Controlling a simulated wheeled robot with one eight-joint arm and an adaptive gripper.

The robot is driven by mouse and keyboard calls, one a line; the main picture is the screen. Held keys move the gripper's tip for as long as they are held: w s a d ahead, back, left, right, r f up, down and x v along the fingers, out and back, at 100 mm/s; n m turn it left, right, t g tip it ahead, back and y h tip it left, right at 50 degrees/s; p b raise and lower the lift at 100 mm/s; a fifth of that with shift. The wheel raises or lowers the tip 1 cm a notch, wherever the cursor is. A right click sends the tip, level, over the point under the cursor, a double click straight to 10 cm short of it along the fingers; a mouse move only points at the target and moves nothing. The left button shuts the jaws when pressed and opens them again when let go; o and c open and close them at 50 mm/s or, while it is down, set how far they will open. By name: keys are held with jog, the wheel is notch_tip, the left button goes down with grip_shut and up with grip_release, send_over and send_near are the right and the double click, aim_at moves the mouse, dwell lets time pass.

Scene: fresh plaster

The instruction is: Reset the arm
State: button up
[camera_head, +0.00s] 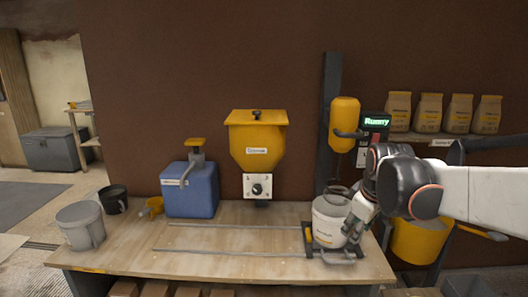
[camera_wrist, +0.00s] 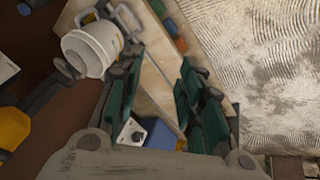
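My arm enters from the right in the head view. My gripper (camera_head: 357,218) hangs in front of the right side of a white bucket (camera_head: 328,222); in this view I cannot tell whether they touch. In the wrist view my gripper (camera_wrist: 160,62) has its two dark green fingers spread wide with nothing between them. The white bucket (camera_wrist: 90,48) stands apart from the fingers there, to the left. The bucket sits under the mixer's yellow body (camera_head: 344,112) at the right end of the workbench (camera_head: 230,240).
A yellow hopper (camera_head: 257,140) and a blue container (camera_head: 190,190) stand at the back of the bench. A grey bucket (camera_head: 80,226) and a black cup (camera_head: 113,200) are at left. A display (camera_head: 376,122) reads "Runny". Bags (camera_head: 428,110) line a shelf. The bench's middle holds only thin rails.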

jog(key=s+a+f+m+t, duration=0.1)
jog(key=s+m, duration=0.3)
jog(key=s, duration=0.7)
jog(key=s+a+f+m+t, duration=0.1)
jog(key=s+a+f+m, duration=0.1)
jog(key=s, duration=1)
jog(key=shift+a+m, duration=0.55)
jog(key=shift+m, duration=0.45)
